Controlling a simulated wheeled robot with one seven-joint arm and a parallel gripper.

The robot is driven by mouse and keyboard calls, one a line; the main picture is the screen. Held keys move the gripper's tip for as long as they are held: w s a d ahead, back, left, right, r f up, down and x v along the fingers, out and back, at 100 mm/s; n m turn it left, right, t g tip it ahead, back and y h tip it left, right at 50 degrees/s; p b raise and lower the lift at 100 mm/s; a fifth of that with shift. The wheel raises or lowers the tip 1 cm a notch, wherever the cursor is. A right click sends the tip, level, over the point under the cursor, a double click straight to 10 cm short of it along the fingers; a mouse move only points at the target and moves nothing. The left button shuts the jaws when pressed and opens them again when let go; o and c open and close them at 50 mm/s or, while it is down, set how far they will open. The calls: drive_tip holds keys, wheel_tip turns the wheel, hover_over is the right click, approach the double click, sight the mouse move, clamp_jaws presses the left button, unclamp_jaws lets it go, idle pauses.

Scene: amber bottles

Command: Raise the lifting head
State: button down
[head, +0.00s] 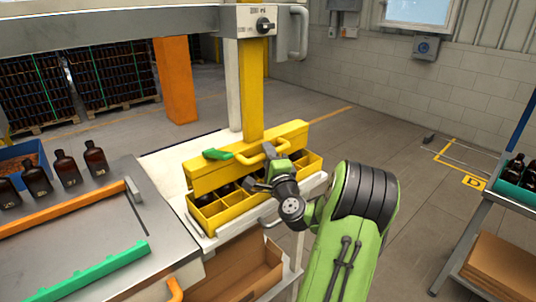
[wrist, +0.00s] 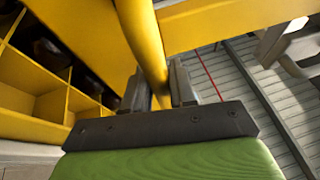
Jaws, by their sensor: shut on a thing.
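The yellow lifting head (head: 208,176) is a long block at the foot of a yellow column (head: 251,95). It sits low at the back of a yellow compartmented crate (head: 209,222) with dark bottles in it. A curved yellow handle (head: 268,151) is on its front, with a green lever (head: 217,154) to the left. My gripper (head: 267,176) is at the handle. In the wrist view, the jaws of my gripper (wrist: 158,88) are closed around the yellow handle bar (wrist: 141,40). The far end of the grip is partly hidden in the head view.
A steel table (head: 75,245) with a green rail (head: 85,277) and several amber bottles (head: 97,158) stands at left. A cardboard box (head: 238,275) is below the crate. A rack with a teal crate (head: 515,193) is at right. Open floor lies behind.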

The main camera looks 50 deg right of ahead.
wheel_tip(320, 180, up, 21)
drive_tip(key=p, duration=1.6)
drive_tip(key=shift+t, duration=0.3)
drive_tip(key=c, duration=1)
unclamp_jaws()
drive_tip(key=b+v, duration=0.9)
drive_tip(key=v, duration=0.7)
drive_tip(key=shift+w+a, duration=0.1)
drive_tip(key=shift+w, duration=0.05)
